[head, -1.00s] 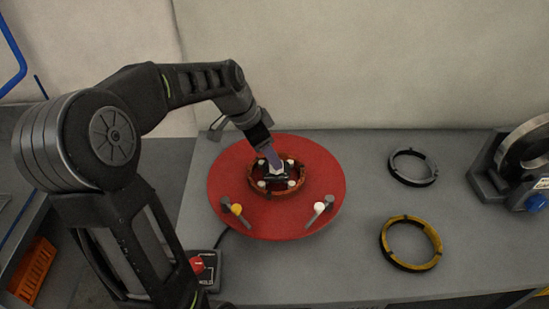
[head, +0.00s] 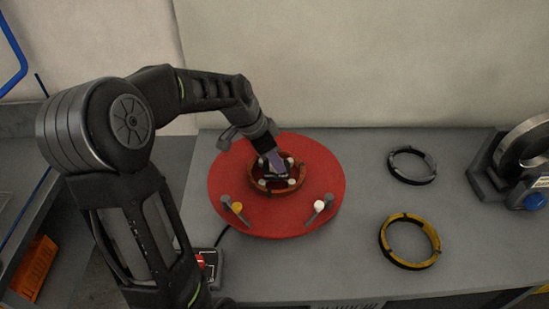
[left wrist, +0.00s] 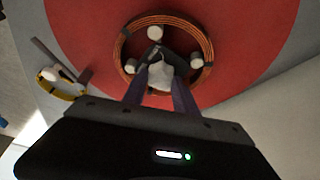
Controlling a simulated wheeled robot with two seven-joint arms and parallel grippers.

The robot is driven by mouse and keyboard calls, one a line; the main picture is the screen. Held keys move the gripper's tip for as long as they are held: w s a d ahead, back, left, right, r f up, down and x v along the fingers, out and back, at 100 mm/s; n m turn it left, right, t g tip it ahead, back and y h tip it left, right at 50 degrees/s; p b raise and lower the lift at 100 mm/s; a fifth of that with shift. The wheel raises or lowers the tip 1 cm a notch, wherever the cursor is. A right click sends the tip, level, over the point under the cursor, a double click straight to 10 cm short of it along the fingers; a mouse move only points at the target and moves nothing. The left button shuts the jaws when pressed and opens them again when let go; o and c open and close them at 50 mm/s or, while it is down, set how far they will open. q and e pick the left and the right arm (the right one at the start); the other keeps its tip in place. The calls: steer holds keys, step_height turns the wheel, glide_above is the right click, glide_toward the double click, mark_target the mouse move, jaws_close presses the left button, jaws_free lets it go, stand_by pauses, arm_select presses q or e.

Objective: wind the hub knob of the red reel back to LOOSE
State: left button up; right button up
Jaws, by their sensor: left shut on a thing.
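The red reel (head: 230,205) lies flat on the bench, with a ring of copper coil (head: 283,192) around its hub. In the left wrist view the red reel (left wrist: 85,35) fills the upper part, and the copper coil (left wrist: 206,45) circles the hub. My left gripper (head: 275,172) reaches down onto the hub centre. In the left wrist view its two purple fingers (left wrist: 160,82) are closed on the pale hub knob (left wrist: 162,72). The fingers hide much of the knob, and no LOOSE marking is legible. My right gripper is in neither view.
Two pegs, one with a yellow cap (head: 237,208) and one with a white cap (head: 319,206), stand on the reel's front part. A grey ring (head: 412,152) and a yellow ring (head: 438,240) lie to the right. A machine (head: 510,170) stands far right. A red-buttoned box (head: 212,262) is partly behind my arm.

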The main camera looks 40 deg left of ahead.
arm_select(q)
jaws_close()
